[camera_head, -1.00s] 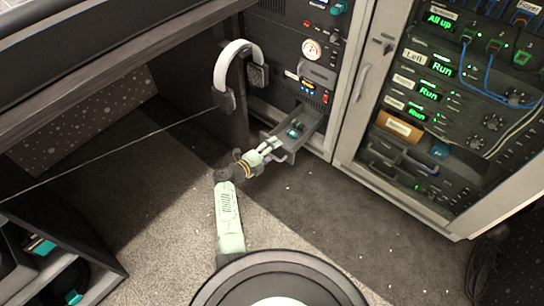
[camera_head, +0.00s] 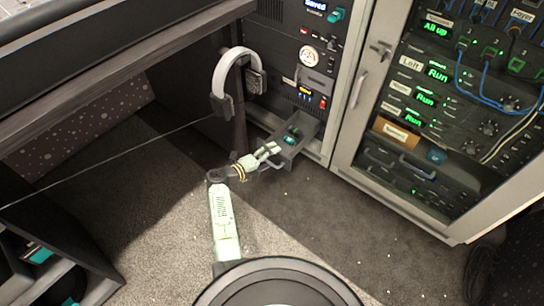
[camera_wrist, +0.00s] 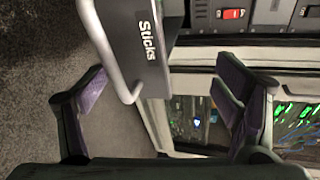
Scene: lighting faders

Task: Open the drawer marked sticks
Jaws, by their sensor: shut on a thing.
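The drawer marked Sticks (camera_head: 298,147) stands pulled out from the rack in the head view, with small dark and teal things inside. In the wrist view its dark front with the white word Sticks (camera_wrist: 148,42) is at the top, with a pale bar handle (camera_wrist: 108,52) along it. My gripper (camera_head: 271,156) is at the drawer's front end. In the wrist view my gripper's fingers (camera_wrist: 160,98) show on both sides of the handle's end; the gripper is shut on the handle, though the contact itself is not clear.
White headphones (camera_head: 238,62) hang left of the drawer, under the desk edge (camera_head: 120,62). A glass-fronted rack (camera_head: 425,110) with lit panels stands at the right. A dark shelf unit (camera_head: 50,262) is at the lower left.

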